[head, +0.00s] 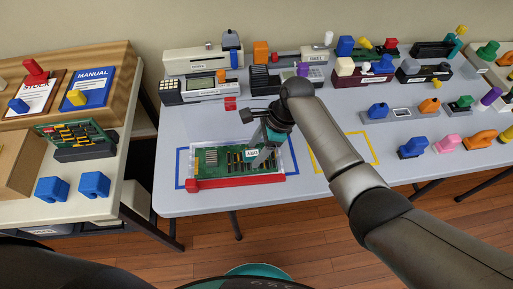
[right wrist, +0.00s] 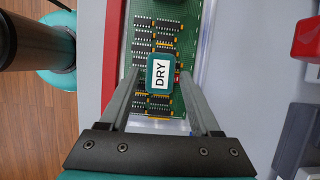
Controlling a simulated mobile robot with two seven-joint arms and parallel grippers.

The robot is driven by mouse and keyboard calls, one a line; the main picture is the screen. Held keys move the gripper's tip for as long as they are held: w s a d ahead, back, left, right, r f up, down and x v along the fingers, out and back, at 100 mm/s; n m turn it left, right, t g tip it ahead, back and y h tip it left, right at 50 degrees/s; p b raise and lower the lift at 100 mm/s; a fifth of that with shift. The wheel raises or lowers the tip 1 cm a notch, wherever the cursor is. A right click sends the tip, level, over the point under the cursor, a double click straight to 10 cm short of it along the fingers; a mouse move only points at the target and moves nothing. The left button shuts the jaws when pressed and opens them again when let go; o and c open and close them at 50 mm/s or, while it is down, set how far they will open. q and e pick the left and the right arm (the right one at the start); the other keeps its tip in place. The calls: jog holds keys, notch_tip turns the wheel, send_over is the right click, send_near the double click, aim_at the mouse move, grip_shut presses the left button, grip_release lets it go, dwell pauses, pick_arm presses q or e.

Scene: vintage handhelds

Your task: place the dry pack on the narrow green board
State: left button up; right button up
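The dry pack is a small teal block with a white DRY label; it shows in the head view (head: 252,153) and the right wrist view (right wrist: 160,75). It is over or on a green circuit board (head: 209,158) in a clear tray with a red front edge; I cannot tell whether they touch. The board, with dark chips, also shows in the right wrist view (right wrist: 145,40). My right gripper (head: 263,160) points down at the pack. In the right wrist view its fingers (right wrist: 160,78) stand either side of the pack, with gaps visible. My left gripper is out of view.
A blue outline surrounds the tray, and an empty yellow outline (head: 376,150) lies to its right. Handhelds and coloured parts line the back and right of the grey table (head: 310,187). Another green board (head: 75,134) stands on the left table.

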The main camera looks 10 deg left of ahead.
jog(key=shift+o, duration=0.5)
jog(key=shift+r, duration=0.3)
jog(key=p+v, duration=0.4)
jog(key=v, duration=0.7)
jog(key=shift+d+r, duration=0.25)
jog(key=shift+r, duration=0.05)
jog(key=shift+w, duration=0.1)
